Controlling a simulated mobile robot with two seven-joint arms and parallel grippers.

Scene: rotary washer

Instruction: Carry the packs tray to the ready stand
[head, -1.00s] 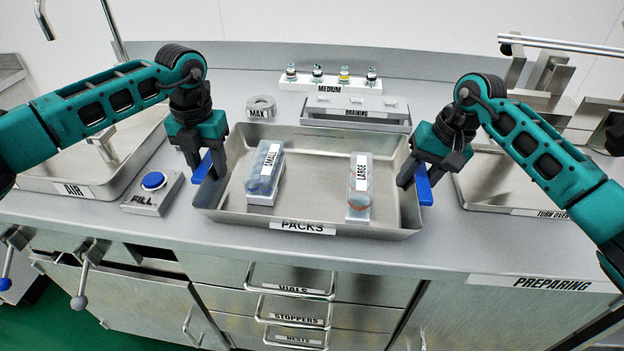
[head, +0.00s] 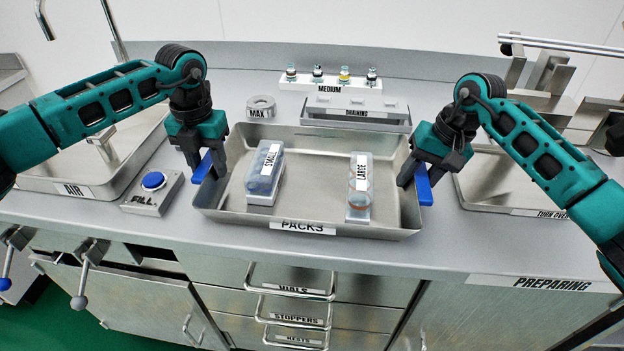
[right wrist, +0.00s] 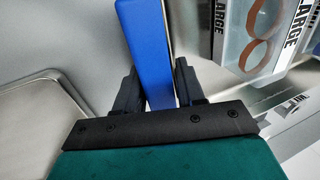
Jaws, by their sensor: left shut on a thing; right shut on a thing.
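The packs tray (head: 400,232) is a metal tray labelled PACKS on the counter, with a blue handle at each side. A SMALL pack (head: 265,172) stands in its left half and a LARGE pack (head: 360,187) in its right half. My left gripper (head: 205,172) is shut on the left blue handle (head: 203,166). My right gripper (head: 414,183) is shut on the right blue handle (head: 424,186). In the right wrist view the blue handle (right wrist: 147,50) lies between the fingers, and the LARGE pack (right wrist: 262,30) shows beyond. No ready stand can be made out.
A FILL button box (head: 152,190) and an AIR basin (head: 60,182) are left of the tray. Behind it are a MAX ring (head: 261,105), a DRAINING rack (head: 355,113) and a MEDIUM rack (head: 330,85) with several vials. A TURN OVER tray (head: 490,190) is at right.

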